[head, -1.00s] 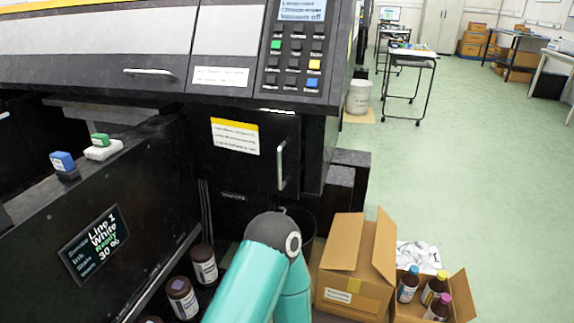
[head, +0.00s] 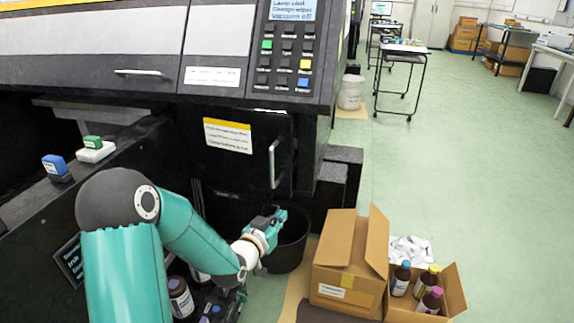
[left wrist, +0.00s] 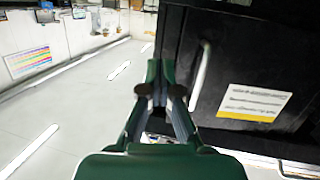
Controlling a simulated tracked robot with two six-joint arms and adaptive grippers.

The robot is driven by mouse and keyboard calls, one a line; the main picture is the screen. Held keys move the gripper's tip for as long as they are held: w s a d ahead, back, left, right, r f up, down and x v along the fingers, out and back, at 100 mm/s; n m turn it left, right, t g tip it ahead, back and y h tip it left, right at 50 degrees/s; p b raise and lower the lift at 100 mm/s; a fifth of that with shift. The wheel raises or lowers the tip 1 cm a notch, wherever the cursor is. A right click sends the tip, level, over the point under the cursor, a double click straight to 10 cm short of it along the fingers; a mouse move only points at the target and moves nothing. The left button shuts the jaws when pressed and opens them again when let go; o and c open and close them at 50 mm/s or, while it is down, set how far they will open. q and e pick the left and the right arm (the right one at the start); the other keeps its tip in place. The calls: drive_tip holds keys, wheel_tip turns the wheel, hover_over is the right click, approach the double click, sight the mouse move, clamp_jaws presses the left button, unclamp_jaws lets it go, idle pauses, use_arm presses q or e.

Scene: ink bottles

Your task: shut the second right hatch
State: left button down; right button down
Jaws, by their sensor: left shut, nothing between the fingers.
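A black hatch (head: 238,170) with a yellow-and-white label and a vertical metal handle (head: 276,164) is at the machine's lower right front. I cannot tell whether it is fully shut. My left gripper (head: 280,214) is in front of and below the handle, over a dark bin, apart from the hatch. In the left wrist view my left gripper (left wrist: 164,88) is shut and empty. There the handle (left wrist: 200,76) and the hatch (left wrist: 232,70) are just right of the fingers, with the label inverted. My right gripper is not in view.
A dark bin (head: 287,253) stands below the hatch. Cardboard boxes (head: 342,280) stand on the floor to the right, one with ink bottles (head: 429,299). A keypad (head: 286,58) is above the hatch.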

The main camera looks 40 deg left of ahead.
use_arm(q)
drive_tip(key=t+y, duration=0.2)
approach(287, 161)
drive_tip(key=p+x, duration=0.1)
drive_tip(key=x, duration=0.6)
drive_tip(key=shift+w+r, duration=0.15)
drive_tip(key=shift+w, duration=0.15)
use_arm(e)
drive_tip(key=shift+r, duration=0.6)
use_arm(q)
drive_tip(key=shift+g, duration=0.3)
